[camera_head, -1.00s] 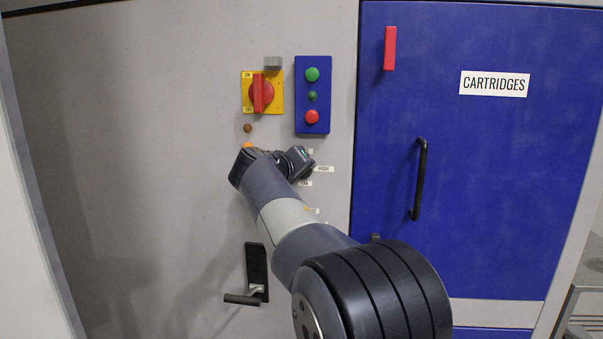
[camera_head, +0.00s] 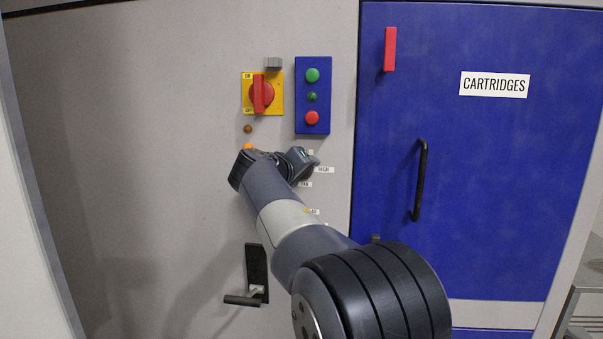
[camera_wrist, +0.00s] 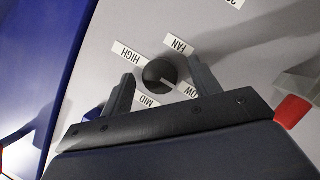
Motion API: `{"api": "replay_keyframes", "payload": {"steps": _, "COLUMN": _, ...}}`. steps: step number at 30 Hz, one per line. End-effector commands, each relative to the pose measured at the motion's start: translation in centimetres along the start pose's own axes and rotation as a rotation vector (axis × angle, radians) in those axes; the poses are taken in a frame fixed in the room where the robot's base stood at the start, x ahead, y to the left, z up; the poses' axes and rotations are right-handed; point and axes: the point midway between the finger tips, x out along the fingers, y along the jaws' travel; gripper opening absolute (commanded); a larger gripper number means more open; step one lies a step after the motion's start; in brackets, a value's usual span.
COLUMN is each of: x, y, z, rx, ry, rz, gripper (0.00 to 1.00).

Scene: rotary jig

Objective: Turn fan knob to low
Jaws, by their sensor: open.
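The dark round fan knob (camera_wrist: 160,73) is on the grey panel in the wrist view, with a pale line on its lower right side toward the LOW label (camera_wrist: 186,90). The HIGH label (camera_wrist: 128,53), FAN label (camera_wrist: 179,45) and MID label (camera_wrist: 148,101) surround it. My gripper (camera_wrist: 163,84) is open, with one finger on each side of the knob; whether either finger touches it I cannot tell. In the head view my gripper (camera_head: 303,164) is at the panel beside the HIGH label (camera_head: 324,170) and hides the knob.
Above are a red rotary switch on a yellow plate (camera_head: 277,107) and a blue button box (camera_head: 313,76). A black lever handle (camera_head: 256,272) is low on the panel. The blue CARTRIDGES door (camera_head: 480,200) with a black handle (camera_head: 420,180) is to the right.

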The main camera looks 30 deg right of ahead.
Motion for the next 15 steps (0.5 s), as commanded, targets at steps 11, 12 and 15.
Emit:
{"api": "replay_keyframes", "payload": {"steps": 11, "x": -5.2, "y": -0.1, "z": -0.1, "rx": 0.000, "ry": 0.004, "rz": -0.002, "gripper": 0.59}}
{"api": "replay_keyframes", "payload": {"steps": 12, "x": -6.1, "y": 0.0, "z": -0.1, "rx": 0.000, "ry": 0.005, "rz": -0.003, "gripper": 0.59}}
{"api": "replay_keyframes", "payload": {"steps": 15, "x": -7.9, "y": 0.0, "z": -0.1, "rx": 0.000, "ry": 0.004, "rz": -0.002, "gripper": 0.59}}
